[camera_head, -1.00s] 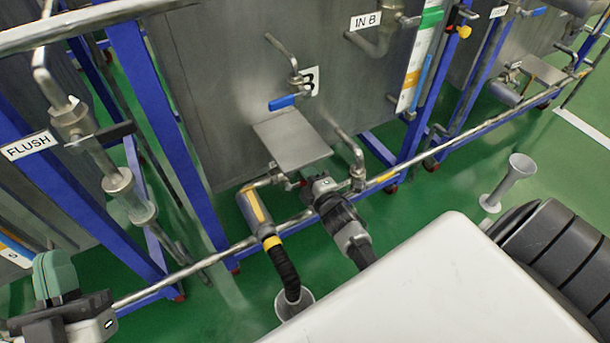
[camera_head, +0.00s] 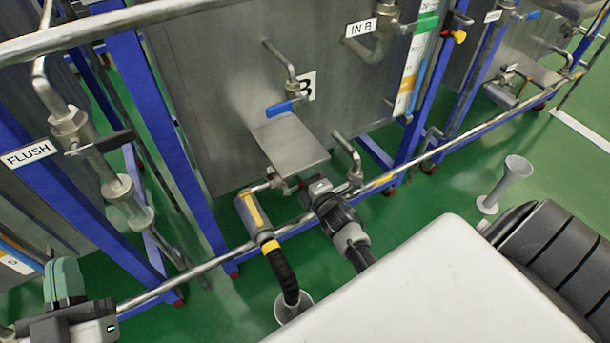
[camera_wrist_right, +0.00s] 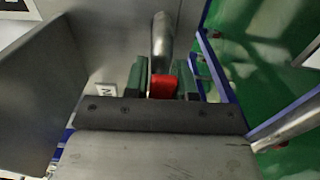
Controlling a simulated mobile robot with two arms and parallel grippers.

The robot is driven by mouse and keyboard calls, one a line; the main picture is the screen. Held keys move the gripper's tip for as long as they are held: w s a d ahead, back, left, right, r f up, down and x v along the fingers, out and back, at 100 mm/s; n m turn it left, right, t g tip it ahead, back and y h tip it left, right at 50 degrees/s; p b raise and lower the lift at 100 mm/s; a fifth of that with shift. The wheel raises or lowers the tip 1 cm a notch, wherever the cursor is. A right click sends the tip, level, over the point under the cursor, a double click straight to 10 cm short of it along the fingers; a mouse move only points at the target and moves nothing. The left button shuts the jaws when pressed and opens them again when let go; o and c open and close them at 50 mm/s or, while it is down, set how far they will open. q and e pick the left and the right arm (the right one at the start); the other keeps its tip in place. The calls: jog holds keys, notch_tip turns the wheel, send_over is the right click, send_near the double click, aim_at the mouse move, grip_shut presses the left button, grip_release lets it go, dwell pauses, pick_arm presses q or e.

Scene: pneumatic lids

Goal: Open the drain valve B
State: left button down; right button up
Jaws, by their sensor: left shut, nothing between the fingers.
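Tank B (camera_head: 200,80) bears a "B" label (camera_head: 309,84). Low on it, below a metal plate (camera_head: 289,143), is the drain fitting with its pipe (camera_head: 258,220). A red valve handle (camera_wrist_right: 163,87) shows in the right wrist view, in front of a metal pipe (camera_wrist_right: 162,45). The right gripper's green fingers (camera_wrist_right: 163,78) stand closely on either side of it; whether they press on it is not clear. In the head view the right gripper's fingers are hidden near the plate's lower edge. My left gripper (camera_head: 65,278) is shut and empty at the lower left, away from the drain.
A blue-handled valve (camera_head: 285,106) sits above the plate. A horizontal metal rail (camera_head: 200,267) runs past the tank front. A black hose (camera_head: 283,270) ends in a grey funnel (camera_head: 292,306). A "FLUSH" pipe (camera_head: 90,150) stands left. Another funnel (camera_head: 517,168) stands on open green floor at right.

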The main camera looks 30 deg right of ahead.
jog(key=o, duration=0.4)
jog(key=shift+c, duration=0.2)
pick_arm(q)
notch_tip(320, 180, down, 7)
jog(key=a+g+y+p, duration=0.1)
jog(key=g+y+p, duration=0.1)
jog(key=g, duration=0.4)
jog(key=shift+a, duration=0.15)
pick_arm(e)
jog(key=s, duration=1)
jog(key=shift+s+a, duration=0.3)
jog(key=shift+s, duration=0.1)
pick_arm(q)
jog(key=shift+r, duration=0.1)
